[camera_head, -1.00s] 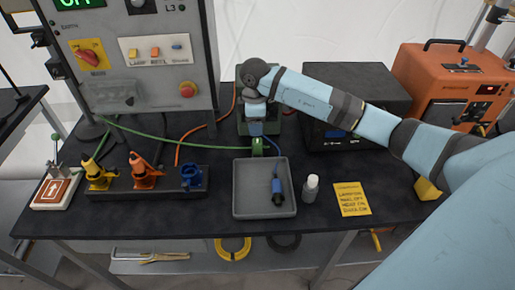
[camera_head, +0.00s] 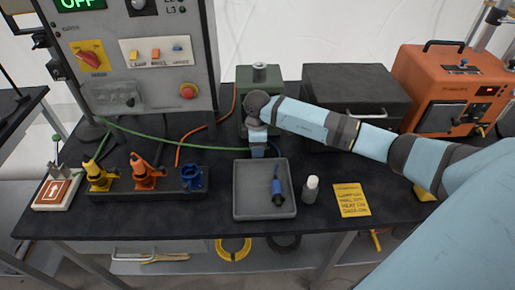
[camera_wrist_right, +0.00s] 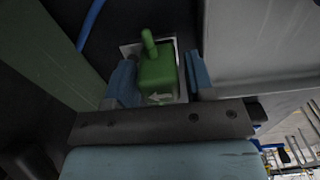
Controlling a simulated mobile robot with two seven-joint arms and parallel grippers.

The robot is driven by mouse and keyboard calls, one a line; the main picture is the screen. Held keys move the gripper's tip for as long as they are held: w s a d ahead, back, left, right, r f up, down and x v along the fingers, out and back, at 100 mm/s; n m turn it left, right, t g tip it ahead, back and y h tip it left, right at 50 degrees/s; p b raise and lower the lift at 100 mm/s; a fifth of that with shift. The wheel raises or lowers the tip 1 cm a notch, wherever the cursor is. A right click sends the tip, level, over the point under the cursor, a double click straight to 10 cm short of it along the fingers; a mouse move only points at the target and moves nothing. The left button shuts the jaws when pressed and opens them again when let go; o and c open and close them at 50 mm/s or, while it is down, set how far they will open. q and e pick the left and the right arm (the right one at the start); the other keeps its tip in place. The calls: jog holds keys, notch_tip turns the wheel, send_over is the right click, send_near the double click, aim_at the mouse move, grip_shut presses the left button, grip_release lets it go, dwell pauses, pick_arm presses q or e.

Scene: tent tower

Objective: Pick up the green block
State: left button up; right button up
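The green block (camera_wrist_right: 157,74) shows in the right wrist view, with a rounded green stub at its far end and a pale arrow mark on its near face. It stands in front of a light square plate. My right gripper (camera_wrist_right: 160,80) is open, with one blue finger on each side of the block and a narrow gap showing on both sides. In the head view my right gripper (camera_head: 257,151) points down just behind the grey tray (camera_head: 238,212) and hides the block. My left gripper is not in view.
A green-grey box (camera_head: 262,77) stands right behind my right gripper. A green cable (camera_head: 165,140) runs toward it from the left. A blue connector (camera_head: 278,192) lies in the tray. A small white bottle (camera_head: 311,188) and yellow note (camera_head: 351,199) are to the right; colored sockets (camera_head: 145,172) are left.

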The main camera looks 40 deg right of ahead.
jog(key=c, duration=0.7)
jog(key=shift+c, duration=0.2)
jog(key=shift+r, duration=0.15)
